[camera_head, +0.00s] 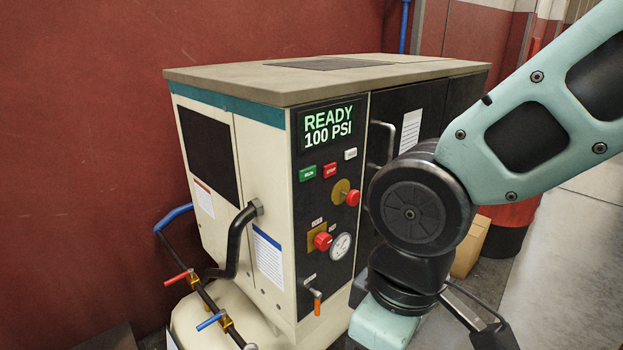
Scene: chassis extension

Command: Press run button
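The green run button (307,173) is on the dark control panel of a beige compressor cabinet, below a screen (329,126) reading "READY 100 PSI". Nothing touches or covers the button. A red button (330,170) sits just right of it, and a white button (350,154) is further right and higher. My arm comes in from the upper right and bends down in front of the cabinet's right side. My gripper (440,328) is at the bottom edge, right of and below the panel, apart from the button. Its fingertips are not clearly visible.
A red knob (352,198), a red emergency-style knob (323,241) and a gauge (340,246) lie lower on the panel. A black bent pipe (236,240) and valves (212,319) stick out at left. A cardboard box (470,247) stands behind my arm.

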